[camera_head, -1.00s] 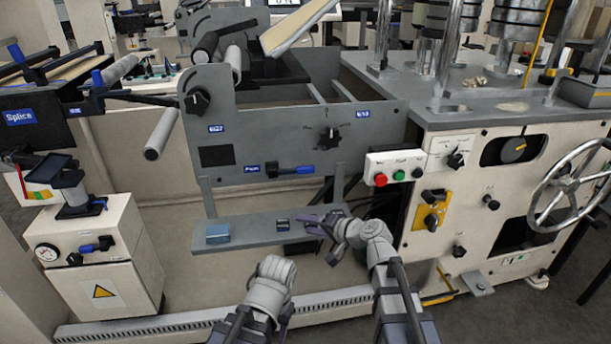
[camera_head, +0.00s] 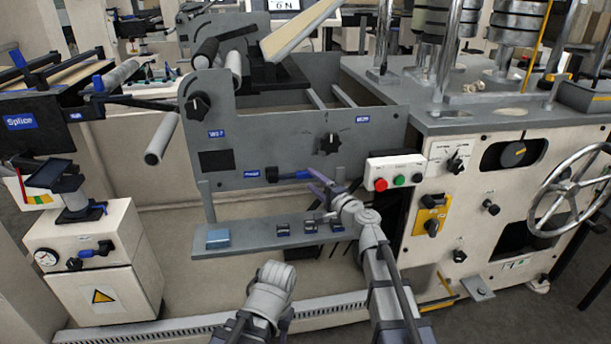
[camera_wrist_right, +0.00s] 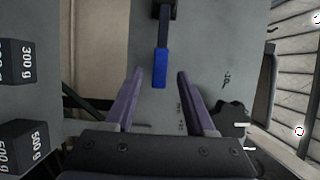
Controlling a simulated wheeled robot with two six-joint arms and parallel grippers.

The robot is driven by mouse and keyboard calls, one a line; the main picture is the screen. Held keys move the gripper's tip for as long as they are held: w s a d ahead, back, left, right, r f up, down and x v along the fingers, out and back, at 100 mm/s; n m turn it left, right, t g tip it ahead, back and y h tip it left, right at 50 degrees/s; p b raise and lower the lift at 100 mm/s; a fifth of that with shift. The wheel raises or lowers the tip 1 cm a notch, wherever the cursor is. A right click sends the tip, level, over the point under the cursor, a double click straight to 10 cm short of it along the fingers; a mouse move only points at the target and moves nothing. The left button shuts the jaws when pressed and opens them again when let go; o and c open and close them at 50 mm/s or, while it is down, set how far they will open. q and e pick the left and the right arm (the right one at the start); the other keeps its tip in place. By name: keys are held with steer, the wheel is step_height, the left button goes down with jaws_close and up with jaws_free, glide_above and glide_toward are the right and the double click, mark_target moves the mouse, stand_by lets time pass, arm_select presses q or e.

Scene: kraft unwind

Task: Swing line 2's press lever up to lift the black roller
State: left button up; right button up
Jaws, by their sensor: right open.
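The press lever (camera_head: 290,175), with a black hub and blue handle, lies about level on the grey panel's lower part, its handle pointing right. Its blue handle (camera_wrist_right: 160,68) also shows in the right wrist view, ahead and between my finger lines. My right gripper (camera_head: 318,188) is open just right of the handle tip. Its two purple fingers (camera_wrist_right: 155,100) show spread and empty in the wrist view; contact with the lever is not visible. A dark roller (camera_head: 206,52) sits at the panel's top left; I cannot tell if it is the press roller. My left arm's end (camera_head: 270,288) is low in front, its fingers hidden.
A black knob (camera_head: 329,144) is above the lever. A button box (camera_head: 394,173) stands to the right. A white cabinet (camera_head: 90,250) stands left.

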mark_target(307, 176)
steer(key=x, duration=0.4)
steer(key=shift+w+a, duration=0.2)
steer(key=shift+w, duration=0.1)
jaws_close()
stand_by(1.1)
